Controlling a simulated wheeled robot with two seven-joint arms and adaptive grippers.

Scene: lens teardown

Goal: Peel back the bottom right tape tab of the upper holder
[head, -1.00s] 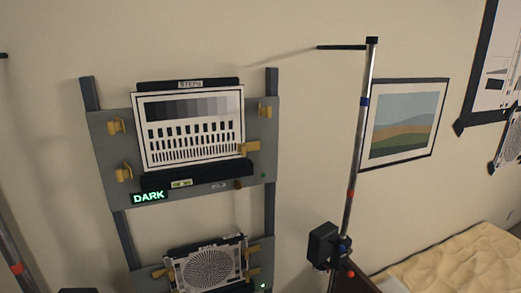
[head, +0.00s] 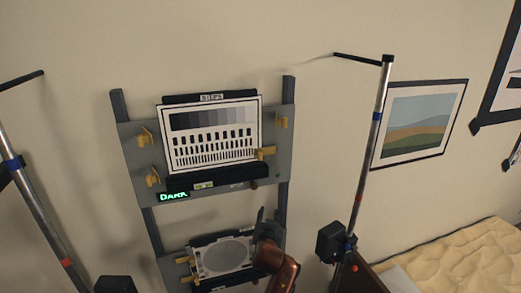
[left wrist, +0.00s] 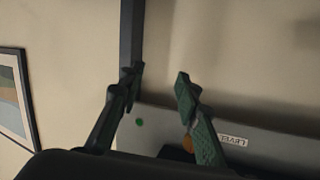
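The upper holder (head: 203,204) is a grey panel on a dark frame, bearing a white step chart (head: 213,137). Its bottom right tape tab (head: 265,153) is yellow and reaches over the chart's right edge near the lower corner. The top right tab (head: 282,122) and the two left tabs (head: 145,136) stand clear of the chart. My left gripper (head: 268,218) is below the upper holder's right side, in front of the lower holder's right edge. In the left wrist view the left gripper (left wrist: 160,75) is open with nothing between its fingers. My right gripper is not in view.
The lower holder carries a round-patterned chart (head: 225,257), its right side partly hidden by my arm. Lamp stands rise at the left (head: 40,205) and right (head: 366,160). A brown knob (head: 253,185) sits below the tab. A framed picture (head: 418,122) hangs at right.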

